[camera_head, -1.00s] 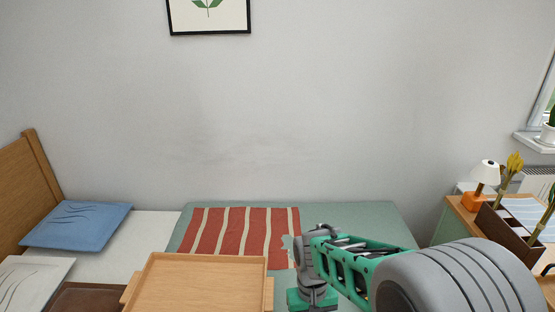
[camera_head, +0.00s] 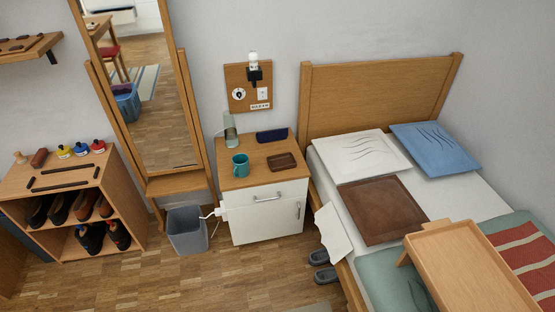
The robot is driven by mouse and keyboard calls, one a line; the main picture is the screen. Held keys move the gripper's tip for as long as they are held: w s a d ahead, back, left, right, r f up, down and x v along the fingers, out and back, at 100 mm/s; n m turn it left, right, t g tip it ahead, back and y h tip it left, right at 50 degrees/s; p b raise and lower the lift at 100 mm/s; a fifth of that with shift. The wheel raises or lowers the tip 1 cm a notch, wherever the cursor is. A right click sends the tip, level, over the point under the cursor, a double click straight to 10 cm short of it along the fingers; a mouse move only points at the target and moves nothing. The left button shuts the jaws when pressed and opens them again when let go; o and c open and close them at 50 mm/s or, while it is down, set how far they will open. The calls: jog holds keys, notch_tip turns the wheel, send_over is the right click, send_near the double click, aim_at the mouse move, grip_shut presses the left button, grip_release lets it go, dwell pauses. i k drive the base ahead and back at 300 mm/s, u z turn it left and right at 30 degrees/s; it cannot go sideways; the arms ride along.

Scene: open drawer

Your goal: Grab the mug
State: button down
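A teal mug (camera_head: 240,165) stands upright on the wooden top of the white bedside cabinet (camera_head: 264,217), near its front left part. Its handle is on the left side as far as I can tell. The cabinet's drawer, with a metal handle (camera_head: 267,198), looks shut. My gripper is not in view.
On the cabinet top are a brown tray (camera_head: 283,162), a dark blue case (camera_head: 272,136) and a grey-green object (camera_head: 230,130). A grey bin (camera_head: 187,230) and a mirror (camera_head: 140,85) stand left; the bed (camera_head: 480,190) is right. Wood floor (camera_head: 240,275) in front is largely clear.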

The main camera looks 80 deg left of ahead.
aim_at(240, 162)
jog(key=k, duration=0.25)
jog(key=u, duration=3.95)
jog(key=k, duration=0.55)
jog(key=z, duration=0.35)
jog(key=i, duration=0.85)
jog(key=u, duration=0.7)
jog(key=i, duration=1.05)
jog(key=z, duration=0.8)
jog(key=i, duration=0.75)
jog(key=z, duration=0.55)
